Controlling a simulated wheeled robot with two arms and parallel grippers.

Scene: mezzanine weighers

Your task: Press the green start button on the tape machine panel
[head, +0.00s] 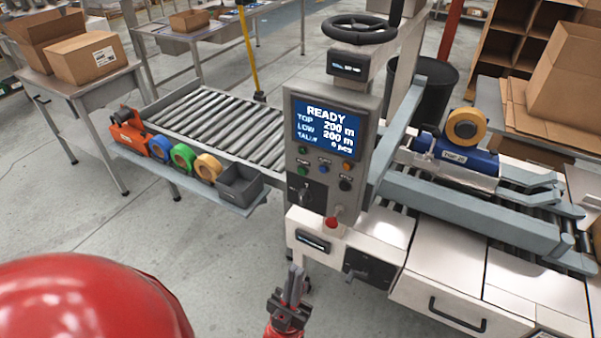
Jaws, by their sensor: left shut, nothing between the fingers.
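The tape machine's control panel (331,150) stands upright at the centre of the head view. Its screen (325,129) reads READY, with TOP 200 m and LOW 200 m. Small coloured buttons sit under the screen; the green button (303,169) appears at their lower left, too small to read its label. A red mushroom button (332,222) is at the panel's foot. My left gripper (296,271) is shut and empty, fingers pointing up, below the panel in the picture and apart from the green button. My right gripper is not in view.
A roller conveyor (215,125) runs behind left, with a shelf of tape rolls (182,157) and a grey bin (239,184). A handwheel (360,29) tops the machine. A blue tape head (460,156) sits right.

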